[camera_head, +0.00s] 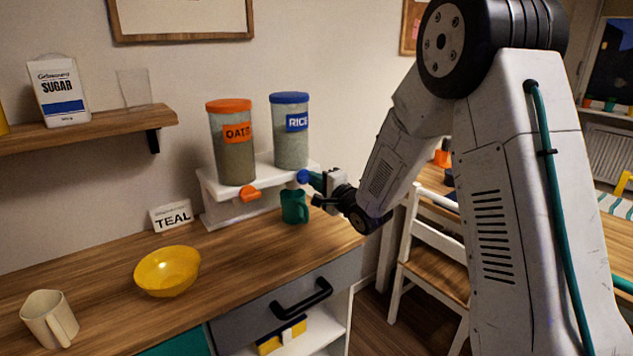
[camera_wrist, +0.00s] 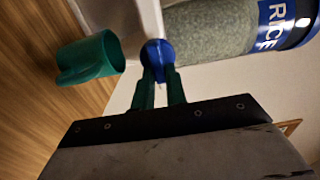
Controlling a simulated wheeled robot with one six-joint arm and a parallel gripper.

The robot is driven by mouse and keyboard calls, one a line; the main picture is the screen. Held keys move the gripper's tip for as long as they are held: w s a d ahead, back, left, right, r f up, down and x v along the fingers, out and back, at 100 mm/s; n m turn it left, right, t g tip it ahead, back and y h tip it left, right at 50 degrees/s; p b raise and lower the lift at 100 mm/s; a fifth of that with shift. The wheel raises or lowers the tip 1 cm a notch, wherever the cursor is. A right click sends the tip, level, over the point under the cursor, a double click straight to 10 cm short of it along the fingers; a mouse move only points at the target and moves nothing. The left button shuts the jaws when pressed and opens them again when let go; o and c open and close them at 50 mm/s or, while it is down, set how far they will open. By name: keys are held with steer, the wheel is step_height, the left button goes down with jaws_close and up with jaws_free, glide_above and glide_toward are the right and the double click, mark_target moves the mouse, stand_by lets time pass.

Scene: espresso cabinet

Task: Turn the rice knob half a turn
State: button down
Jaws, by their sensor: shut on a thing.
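The rice dispenser (camera_head: 290,137) is a clear canister with a blue lid and a blue RICE label, on a white stand. Its blue rice knob (camera_head: 303,176) is at the front below the canister. My gripper (camera_head: 313,179) reaches it from the right. In the wrist view, my green fingertips (camera_wrist: 161,90) are shut on the blue knob (camera_wrist: 158,55), one on each side. The canister (camera_wrist: 212,28) lies sideways in that view. A teal mug (camera_head: 294,206) stands upright on the counter below the knob, apart from my fingers, and also shows in the wrist view (camera_wrist: 92,60).
The oats dispenser (camera_head: 232,150) with its orange knob (camera_head: 250,194) stands left of the rice. The white stand (camera_head: 208,193) carries both. A TEAL card (camera_head: 172,215), a yellow bowl (camera_head: 168,271) and a cream pitcher (camera_head: 48,318) stand on the counter. A white chair (camera_head: 430,252) is at right.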

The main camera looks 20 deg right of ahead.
stand_by(0.3)
steer(key=c, duration=1.4)
jaws_free()
steer(key=shift+c, duration=0.2)
steer(key=v, duration=0.7)
steer(key=shift+s+d, duration=0.15)
steer(key=shift+s, duration=0.2)
